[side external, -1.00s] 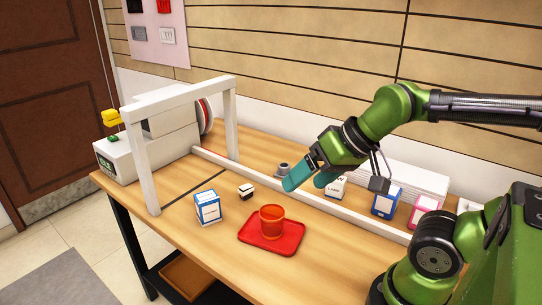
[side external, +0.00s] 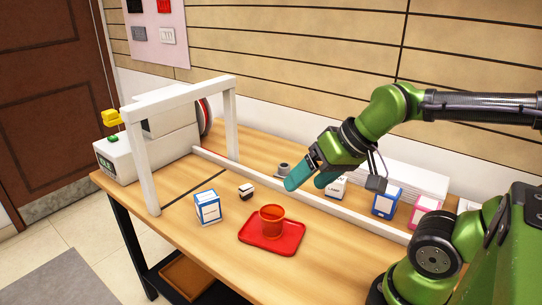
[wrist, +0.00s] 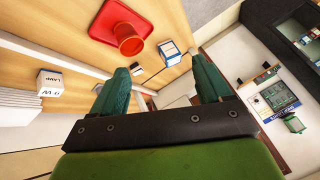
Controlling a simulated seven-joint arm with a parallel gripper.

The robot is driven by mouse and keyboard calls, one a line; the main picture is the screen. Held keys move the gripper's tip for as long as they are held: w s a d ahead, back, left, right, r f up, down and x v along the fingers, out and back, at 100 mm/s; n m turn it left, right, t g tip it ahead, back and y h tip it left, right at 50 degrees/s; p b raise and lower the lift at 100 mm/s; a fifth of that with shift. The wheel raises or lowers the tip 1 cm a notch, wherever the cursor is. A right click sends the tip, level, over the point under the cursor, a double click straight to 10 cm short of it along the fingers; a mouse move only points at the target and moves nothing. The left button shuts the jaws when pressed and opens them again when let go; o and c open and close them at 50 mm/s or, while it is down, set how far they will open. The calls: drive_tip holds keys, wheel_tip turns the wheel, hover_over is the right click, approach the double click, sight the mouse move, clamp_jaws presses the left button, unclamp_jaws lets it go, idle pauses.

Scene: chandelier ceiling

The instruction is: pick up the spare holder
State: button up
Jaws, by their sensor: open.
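A small grey round piece with a raised centre (side external: 283,169), which looks like the spare holder, sits on the wooden table behind the white rail. My gripper (side external: 311,181), with two teal fingers, is open just to its right in the side view, above the rail. The fingers are apart and nothing shows between them. In the wrist view my gripper (wrist: 161,78) also has its fingers spread wide. I cannot make out the grey piece in the wrist view; a finger or the gripper body may hide it.
The white rail (side external: 262,183) runs along the table. In front are a red tray (side external: 290,243) with an orange-red cup (side external: 271,219), a blue-white box (side external: 207,208) and a small black-white block (side external: 246,191). A lamp box (side external: 336,187) and a blue box (side external: 386,202) stand right. A white frame (side external: 145,170) rises left.

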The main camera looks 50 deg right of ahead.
drive_tip(key=w+d+f+m+g+h, duration=0.1)
drive_tip(key=w+d+f+m+g, duration=0.15)
drive_tip(key=w+d, duration=0.95)
drive_tip(key=n, duration=0.9)
hover_over(284, 165)
drive_tip(key=s+a, duration=0.1)
drive_tip(key=s, duration=0.2)
wheel_tip(284, 165, down, 16)
drive_tip(key=shift+w+a+r, duration=0.1)
drive_tip(key=shift+w+r, duration=0.05)
drive_tip(key=shift+r, duration=0.1)
drive_tip(key=shift+x, duration=2.7)
drive_tip(key=shift+c, duration=0.3)
drive_tip(key=c, duration=0.8)
drive_tip(key=shift+r, duration=0.1)
